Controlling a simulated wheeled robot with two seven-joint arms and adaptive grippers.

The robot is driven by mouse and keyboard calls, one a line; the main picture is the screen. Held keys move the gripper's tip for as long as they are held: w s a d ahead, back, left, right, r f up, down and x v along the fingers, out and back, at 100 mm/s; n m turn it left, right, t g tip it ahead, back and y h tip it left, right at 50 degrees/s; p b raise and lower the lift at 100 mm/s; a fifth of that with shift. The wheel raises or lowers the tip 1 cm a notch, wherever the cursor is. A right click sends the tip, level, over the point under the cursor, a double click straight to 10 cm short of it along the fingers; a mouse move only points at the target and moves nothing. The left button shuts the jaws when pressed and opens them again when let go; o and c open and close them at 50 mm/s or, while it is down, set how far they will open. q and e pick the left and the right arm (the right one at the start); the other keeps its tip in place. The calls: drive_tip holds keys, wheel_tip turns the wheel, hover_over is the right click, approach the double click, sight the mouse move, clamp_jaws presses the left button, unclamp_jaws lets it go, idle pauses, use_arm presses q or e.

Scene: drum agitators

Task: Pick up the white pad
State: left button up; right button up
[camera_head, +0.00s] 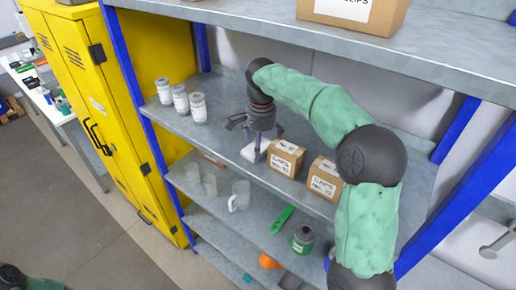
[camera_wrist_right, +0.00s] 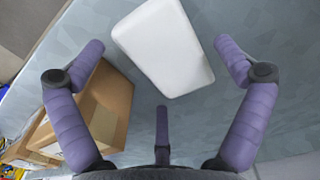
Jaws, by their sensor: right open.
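The white pad (camera_head: 250,153) lies flat on the grey shelf, left of a cardboard box. It also shows whole in the right wrist view as a rounded white rectangle (camera_wrist_right: 163,47), tilted in the picture. My right gripper (camera_head: 257,135) reaches in over the shelf, pointing down above the pad. Its purple fingers (camera_wrist_right: 160,46) are spread wide and hold nothing. In the wrist view the pad lies between and beyond the two side fingers. In the head view a finger hides part of the pad. My left gripper is not in view.
Two cardboard boxes (camera_head: 286,158) (camera_head: 325,178) stand right of the pad, the nearer one close to a finger in the wrist view (camera_wrist_right: 105,105). Several white jars (camera_head: 180,100) stand at the shelf's left. The shelf above (camera_head: 330,50) overhangs. Blue posts (camera_head: 135,85) bound the rack.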

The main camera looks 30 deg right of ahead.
drive_tip(key=shift+s+a+f, duration=0.1)
drive_tip(key=shift+f, duration=0.35)
drive_tip(key=c, duration=0.8)
drive_tip(key=shift+r, duration=0.8)
drive_tip(key=shift+a+r, duration=0.25)
drive_tip(key=shift+r, duration=0.75)
drive_tip(key=s+a+b, duration=0.1)
drive_tip(key=s+a, duration=0.2)
drive_tip(key=a, duration=0.5)
drive_tip(key=s+a+b, duration=0.2)
drive_tip(key=s+a, duration=0.1)
drive_tip(key=a, duration=0.5)
drive_tip(key=shift+s, duration=0.4)
